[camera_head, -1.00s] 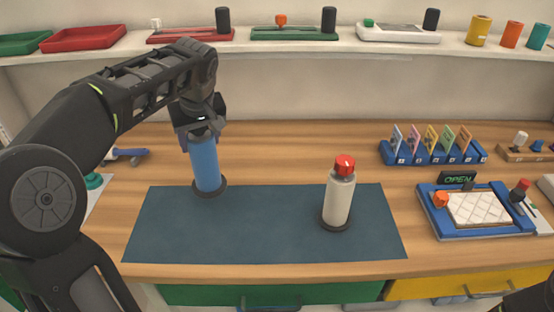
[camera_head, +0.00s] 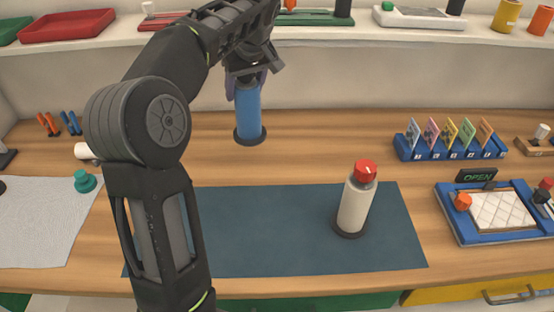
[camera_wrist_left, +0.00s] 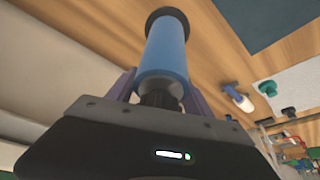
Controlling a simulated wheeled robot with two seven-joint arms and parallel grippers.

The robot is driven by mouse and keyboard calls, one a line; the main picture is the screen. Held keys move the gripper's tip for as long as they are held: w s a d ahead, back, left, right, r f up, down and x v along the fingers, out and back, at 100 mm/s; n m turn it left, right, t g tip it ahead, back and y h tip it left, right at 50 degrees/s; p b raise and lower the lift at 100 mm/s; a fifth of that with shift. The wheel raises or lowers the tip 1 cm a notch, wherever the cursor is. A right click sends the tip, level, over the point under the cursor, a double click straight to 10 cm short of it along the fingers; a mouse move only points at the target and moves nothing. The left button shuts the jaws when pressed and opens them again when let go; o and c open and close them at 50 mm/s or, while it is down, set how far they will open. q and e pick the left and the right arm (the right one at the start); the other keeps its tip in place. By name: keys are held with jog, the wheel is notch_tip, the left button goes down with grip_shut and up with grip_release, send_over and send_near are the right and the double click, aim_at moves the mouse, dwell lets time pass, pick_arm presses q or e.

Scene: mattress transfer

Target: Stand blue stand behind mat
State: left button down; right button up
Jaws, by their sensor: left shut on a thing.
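The blue stand (camera_head: 248,114), a blue cylinder with a dark round base, is upright behind the dark blue mat (camera_head: 290,235). Its base is clear of the mat's back edge in the picture; I cannot tell whether it touches the wood or hovers just above it. My left gripper (camera_head: 246,84) is shut on the stand's top end from above. In the left wrist view the stand (camera_wrist_left: 164,50) extends away from the jaws, base at the far end. A white bottle-like stand with a red top (camera_head: 356,205) stands on the mat's right part. My right gripper is out of view.
A blue card rack (camera_head: 450,150) and a blue tray with an OPEN sign (camera_head: 445,215) are at the right. A grey cloth (camera_head: 40,225) with a green knob (camera_head: 85,181) lies left. A shelf (camera_head: 330,38) runs above the back. Wood right of the stand is clear.

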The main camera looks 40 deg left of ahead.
aim_at(247, 121)
pick_arm(q)
jog(key=shift+r, duration=0.2)
jog(key=shift+f, duration=3.3)
jog(key=shift+f+p, duration=0.3)
jog(key=shift+f, duration=1.45)
jog(key=shift+f, duration=0.2)
jog(key=shift+c, duration=2.1)
grip_release()
jog(key=shift+s, duration=0.1)
